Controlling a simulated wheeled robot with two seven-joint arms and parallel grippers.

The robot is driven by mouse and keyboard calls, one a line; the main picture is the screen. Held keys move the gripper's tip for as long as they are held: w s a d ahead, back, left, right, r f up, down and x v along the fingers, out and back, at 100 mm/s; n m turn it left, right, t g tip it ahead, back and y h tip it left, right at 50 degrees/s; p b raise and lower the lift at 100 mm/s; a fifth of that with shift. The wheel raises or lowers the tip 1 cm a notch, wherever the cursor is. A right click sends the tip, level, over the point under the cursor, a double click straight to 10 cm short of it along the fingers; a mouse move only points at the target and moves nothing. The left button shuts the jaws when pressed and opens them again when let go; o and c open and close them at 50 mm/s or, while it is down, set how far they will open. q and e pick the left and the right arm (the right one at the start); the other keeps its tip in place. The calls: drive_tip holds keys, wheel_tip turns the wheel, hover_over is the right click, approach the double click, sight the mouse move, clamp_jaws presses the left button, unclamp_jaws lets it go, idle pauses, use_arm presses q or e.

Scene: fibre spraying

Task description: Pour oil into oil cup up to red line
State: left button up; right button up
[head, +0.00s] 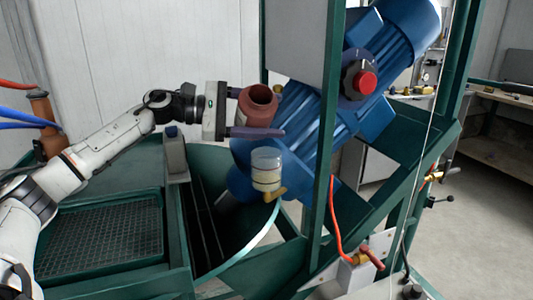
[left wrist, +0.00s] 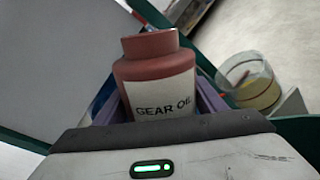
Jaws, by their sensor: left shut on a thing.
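My left gripper (head: 253,112) is shut on a red-brown bottle (head: 259,103) and holds it above and slightly left of the oil cup. The bottle's open mouth shows at its top and it looks slightly tilted. In the left wrist view the bottle (left wrist: 157,75) carries a white label reading GEAR OIL and sits between the purple fingers (left wrist: 158,105). My right gripper is not in view.
A green frame post (head: 322,150) rises right of the cup.

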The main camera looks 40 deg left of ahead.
use_arm(q)
drive_tip(key=shift+w+a+f+m+y, duration=0.1)
drive_tip(key=shift+a+f+m+y, duration=0.1)
drive_tip(key=shift+m, duration=0.55)
drive_tip(key=shift+w+a+f+m+y, duration=0.1)
drive_tip(key=shift+f+m, duration=0.1)
drive_tip(key=shift+m, duration=0.55)
idle(2.2)
drive_tip(key=shift+a+f+m, duration=0.1)
drive_tip(key=shift+f+m, duration=0.2)
drive_tip(key=shift+m, duration=0.7)
idle(1.5)
drive_tip(key=shift+s+d+r+m+y+b, duration=0.15)
drive_tip(key=shift+r+m+y+b, duration=0.25)
drive_tip(key=shift+b, duration=0.5)
idle(0.9)
